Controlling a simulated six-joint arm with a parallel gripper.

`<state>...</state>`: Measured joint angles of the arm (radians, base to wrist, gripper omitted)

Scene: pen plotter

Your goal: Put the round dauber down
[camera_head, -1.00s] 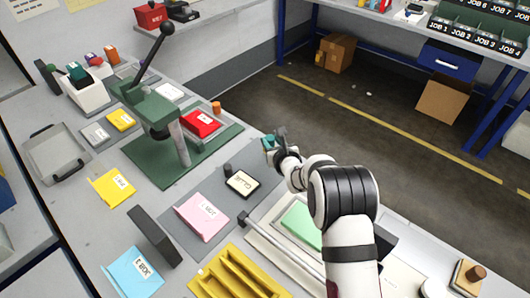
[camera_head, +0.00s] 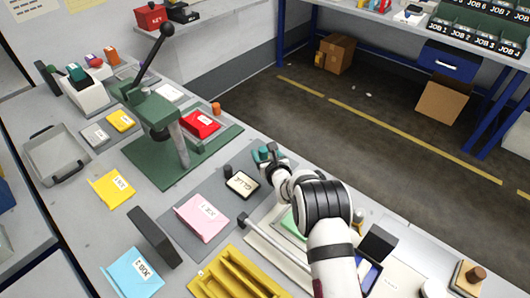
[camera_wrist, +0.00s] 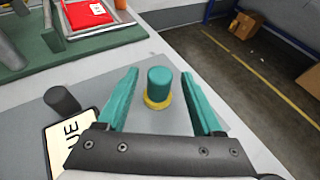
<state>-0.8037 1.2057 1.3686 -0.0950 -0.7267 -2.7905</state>
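The round dauber (camera_wrist: 159,84), a teal cylinder with a yellow collar at its foot, stands upright in the wrist view. It appears to rest on the grey mat (camera_wrist: 100,75), near the mat's right side. My gripper (camera_wrist: 160,92) has its two teal fingers spread, one on each side of the dauber. A gap shows between the dauber and each finger. In the head view my gripper (camera_head: 265,153) is low beside the GLUE pad (camera_head: 242,184); the dauber is hard to tell from the fingers there.
A short dark cylinder (camera_wrist: 61,100) stands beside the GLUE pad. A green press (camera_head: 160,115) with a tall lever is behind to the left. A pink tray (camera_head: 202,218) and a yellow rack (camera_head: 238,275) are nearer. The bench's edge drops to the floor at the right.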

